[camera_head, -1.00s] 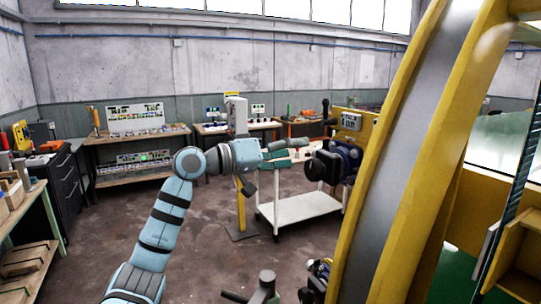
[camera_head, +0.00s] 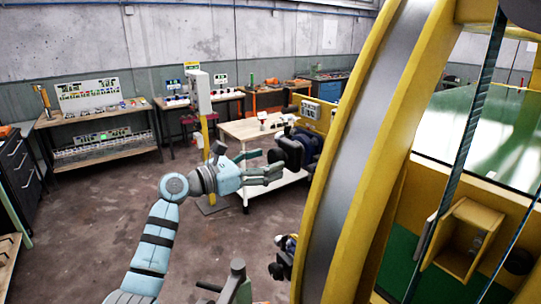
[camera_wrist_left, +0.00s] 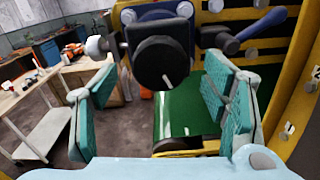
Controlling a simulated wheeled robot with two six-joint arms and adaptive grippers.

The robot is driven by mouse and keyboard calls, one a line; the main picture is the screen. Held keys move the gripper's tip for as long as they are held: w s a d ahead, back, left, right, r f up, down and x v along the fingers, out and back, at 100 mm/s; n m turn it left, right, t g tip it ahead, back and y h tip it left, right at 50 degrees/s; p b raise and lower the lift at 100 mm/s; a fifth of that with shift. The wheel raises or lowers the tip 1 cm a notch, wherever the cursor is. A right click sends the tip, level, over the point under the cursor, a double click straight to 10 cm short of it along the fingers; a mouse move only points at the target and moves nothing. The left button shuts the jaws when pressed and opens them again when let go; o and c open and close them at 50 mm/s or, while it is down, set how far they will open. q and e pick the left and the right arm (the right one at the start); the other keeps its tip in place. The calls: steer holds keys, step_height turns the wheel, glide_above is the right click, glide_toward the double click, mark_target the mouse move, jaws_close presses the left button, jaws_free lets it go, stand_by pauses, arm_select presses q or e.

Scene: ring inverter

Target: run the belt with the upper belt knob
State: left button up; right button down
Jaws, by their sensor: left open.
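The upper belt knob (camera_head: 277,156) is black and round, on a dark blue housing at the yellow ring's left side. In the left wrist view its black face (camera_wrist_left: 162,62) has a short white line pointing down. My left gripper (camera_head: 280,172) is just left of the knob. In the wrist view the gripper (camera_wrist_left: 158,100) is open, with its teal finger pads apart and the knob face ahead between and above them. I see no contact. A lower dark knob-like part (camera_head: 277,270) shows below in the head view.
The yellow ring (camera_head: 375,140) stands close on the right. A blue-handled lever (camera_wrist_left: 258,25) sits right of the knob. A white-shelved cart (camera_head: 262,192) stands behind my left gripper. Open floor lies left.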

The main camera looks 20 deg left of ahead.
arm_select(q)
steer(key=shift+x, duration=1.15)
steer(key=shift+a, duration=0.1)
steer(key=shift+c, duration=1)
steer(key=c, duration=1)
steer(key=shift+o, duration=0.2)
steer(key=o, duration=1.2)
steer(key=shift+c, duration=0.2)
